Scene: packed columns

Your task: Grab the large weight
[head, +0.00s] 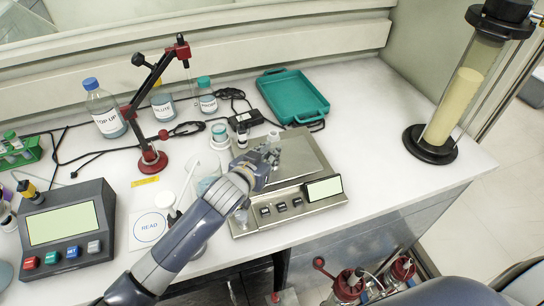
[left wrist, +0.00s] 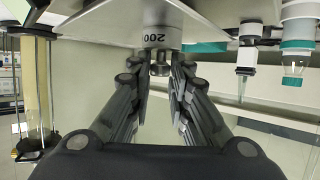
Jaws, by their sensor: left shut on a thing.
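The large weight (left wrist: 161,36) is a grey metal cylinder marked 200 with a narrow neck and knob. In the left wrist view its knob sits between the fingertips of my left gripper (left wrist: 160,72), which is shut on it. In the head view my left gripper (head: 268,157) is over the back left part of the scale (head: 300,160), and it hides most of what it holds. I cannot tell whether the weight touches the plate. My right gripper is not in view.
A small black-and-white vial (head: 242,138) and a teal-lidded jar (head: 220,132) stand close left of the gripper. A red jointed stand (head: 153,158) and bottles are further left. A teal tray (head: 292,97) lies behind. The bench right of the scale is clear up to a tall cylinder (head: 455,110).

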